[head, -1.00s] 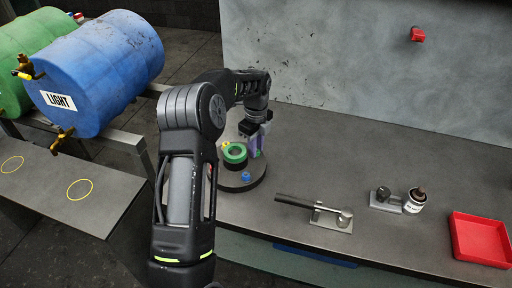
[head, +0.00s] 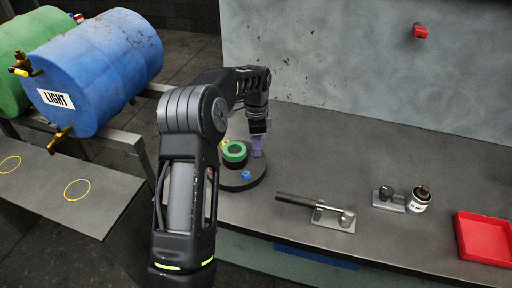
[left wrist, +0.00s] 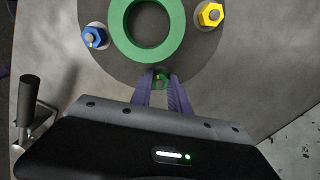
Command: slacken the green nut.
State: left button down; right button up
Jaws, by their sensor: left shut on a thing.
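The green nut (left wrist: 161,81) sits on a stud on the dark round base, at its edge, between the purple fingers of my left gripper (left wrist: 161,92). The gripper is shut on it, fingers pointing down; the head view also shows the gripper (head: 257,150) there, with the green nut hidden. A blue nut (left wrist: 94,37) and a yellow nut (left wrist: 211,15) sit on the same round base (head: 250,180). A thick green ring (left wrist: 178,45) lies in the middle of the base, and it shows in the head view (head: 235,150). My right gripper is out of view.
Blue and green drums stand at left.

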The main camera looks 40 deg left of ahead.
pick_arm(q)
jog(key=n, duration=0.7)
jog(key=shift+b, duration=0.4)
jog(key=n, duration=0.7)
jog(key=shift+d+n, duration=0.1)
jog(key=shift+n, duration=0.2)
jog(key=n, duration=0.3)
jog(key=shift+n, duration=0.3)
jog(key=n, duration=0.3)
jog(key=shift+n, duration=0.3)
jog(key=n, duration=0.3)
jog(key=shift+n+p, duration=0.3)
jog(key=shift+p, duration=0.05)
jog(key=n, duration=0.4)
jog(key=shift+w, duration=0.1)
jog(key=shift+p, duration=0.3)
